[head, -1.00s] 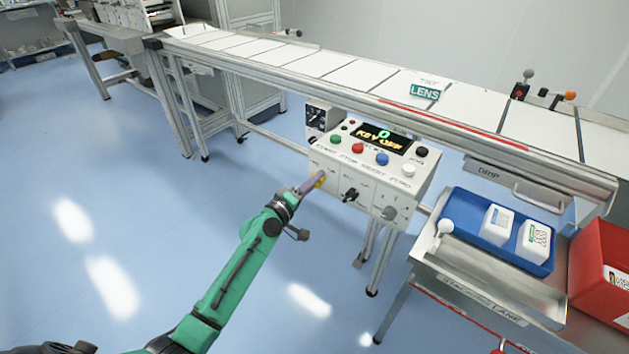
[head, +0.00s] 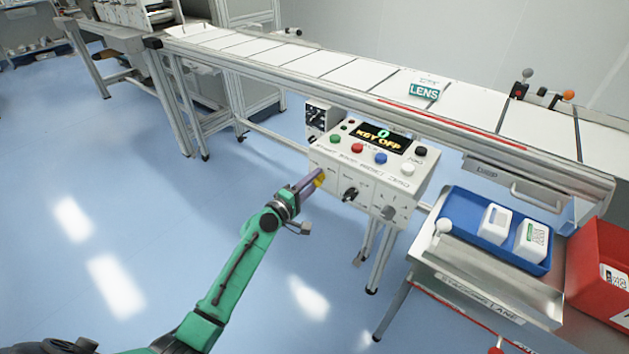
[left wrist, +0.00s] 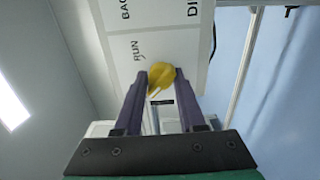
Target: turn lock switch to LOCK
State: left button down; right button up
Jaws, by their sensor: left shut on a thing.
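The lock switch appears to be the yellow knob (left wrist: 160,78) on the front face of the white control box (head: 334,163). In the left wrist view it sits between the two purple fingers of my left gripper (left wrist: 161,84), which are shut on it. The word RUN is printed beside the knob; no LOCK label can be read. In the head view my left gripper (head: 318,180) reaches the left part of the box front and mostly covers the knob. My right gripper is not in view.
A black knob (head: 350,194) and a grey knob (head: 388,212) are to the right on the same face. Coloured buttons sit on the box top. The conveyor (head: 330,71) runs behind. A blue tray (head: 463,224) and red bin (head: 590,262) stand at right. Floor at left is clear.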

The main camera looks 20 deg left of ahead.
pick_arm(q)
jog(key=shift+a+r, duration=0.15)
jog(key=shift+r, duration=0.05)
jog(key=c, duration=0.5)
grip_release()
jog(key=shift+f, duration=0.15)
jog(key=b+v, duration=0.2)
jog(key=v, duration=1.2)
jog(key=shift+s, duration=0.25)
jog(key=shift+f, duration=0.1)
